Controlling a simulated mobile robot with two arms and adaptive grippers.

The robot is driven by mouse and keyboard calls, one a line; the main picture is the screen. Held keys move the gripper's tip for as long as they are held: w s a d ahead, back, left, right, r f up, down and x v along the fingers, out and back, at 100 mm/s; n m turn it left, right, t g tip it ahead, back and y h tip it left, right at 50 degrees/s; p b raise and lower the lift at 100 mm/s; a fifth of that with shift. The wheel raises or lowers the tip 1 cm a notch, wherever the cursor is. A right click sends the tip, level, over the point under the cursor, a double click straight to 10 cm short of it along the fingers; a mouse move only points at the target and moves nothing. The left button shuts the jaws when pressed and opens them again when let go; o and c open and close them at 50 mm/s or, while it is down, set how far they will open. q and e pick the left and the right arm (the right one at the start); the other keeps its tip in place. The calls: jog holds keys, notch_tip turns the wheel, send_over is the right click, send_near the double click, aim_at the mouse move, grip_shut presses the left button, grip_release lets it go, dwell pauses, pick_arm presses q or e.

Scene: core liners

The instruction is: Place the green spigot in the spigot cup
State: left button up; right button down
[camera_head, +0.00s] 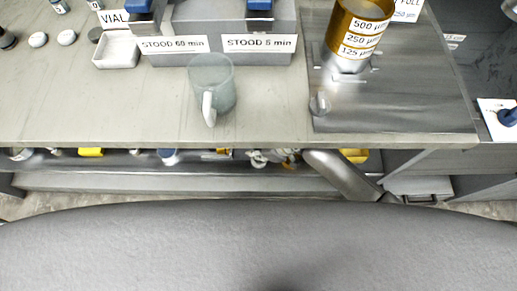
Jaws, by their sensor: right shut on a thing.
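A translucent grey-green cup with a pale handle (212,88) stands upright on the bench, left of centre; I cannot tell whether it is the spigot cup. I cannot make out a green spigot anywhere. My right arm comes in from the lower right below the bench's front edge. My right gripper (265,158) shows small and partly hidden just under that edge, below and to the right of the cup. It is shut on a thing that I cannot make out. My left gripper is not in view.
Grey blocks labelled STOOD 60 min (173,45) and STOOD 5 min (261,43) stand behind the cup. A white VIAL tray (116,50) is at the left. An amber sieve stack (338,35) stands on a steel plate (420,105). The bench front left (90,115) is clear.

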jog(key=shift+f, duration=0.8)
jog(key=shift+f, duration=0.2)
jog(key=c, duration=1.3)
grip_release()
jog(key=shift+r, duration=0.1)
